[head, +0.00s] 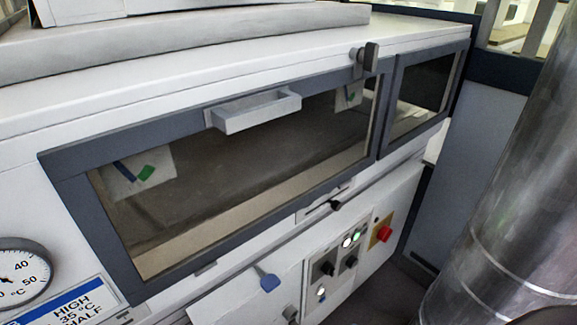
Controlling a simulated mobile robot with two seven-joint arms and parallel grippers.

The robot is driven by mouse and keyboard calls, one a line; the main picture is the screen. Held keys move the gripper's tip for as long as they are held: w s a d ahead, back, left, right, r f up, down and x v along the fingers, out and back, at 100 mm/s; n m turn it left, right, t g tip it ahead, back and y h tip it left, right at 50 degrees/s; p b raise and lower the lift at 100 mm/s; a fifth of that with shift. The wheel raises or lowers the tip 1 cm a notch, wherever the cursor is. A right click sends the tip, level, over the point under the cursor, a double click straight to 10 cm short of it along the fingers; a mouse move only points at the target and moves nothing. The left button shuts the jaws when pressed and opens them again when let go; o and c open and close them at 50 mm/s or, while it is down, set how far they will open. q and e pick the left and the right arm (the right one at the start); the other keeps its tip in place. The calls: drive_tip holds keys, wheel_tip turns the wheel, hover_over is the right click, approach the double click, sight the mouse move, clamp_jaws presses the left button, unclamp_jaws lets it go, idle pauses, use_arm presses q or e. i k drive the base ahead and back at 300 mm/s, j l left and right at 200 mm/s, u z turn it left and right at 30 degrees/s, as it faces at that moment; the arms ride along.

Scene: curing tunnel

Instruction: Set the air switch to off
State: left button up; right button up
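The control panel (337,283) is on the lower front of the white tunnel housing. It carries two dark rotary switches, a left one (328,268) and a right one (351,261). Two lit whitish-green lamps (351,238) sit above them, and a small pale control (321,293) sits below. The labels are too small to read, so I cannot tell which control is the air switch or how it is set. Neither of my grippers is in view.
A red button on a yellow plate (383,232) is right of the panel. Above is a glazed door with a grey handle (255,110). A dial gauge (20,275) is at left. A large metal cylinder (515,200) fills the right.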

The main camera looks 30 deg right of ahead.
sight(327, 268)
drive_tip(key=z, duration=1.25)
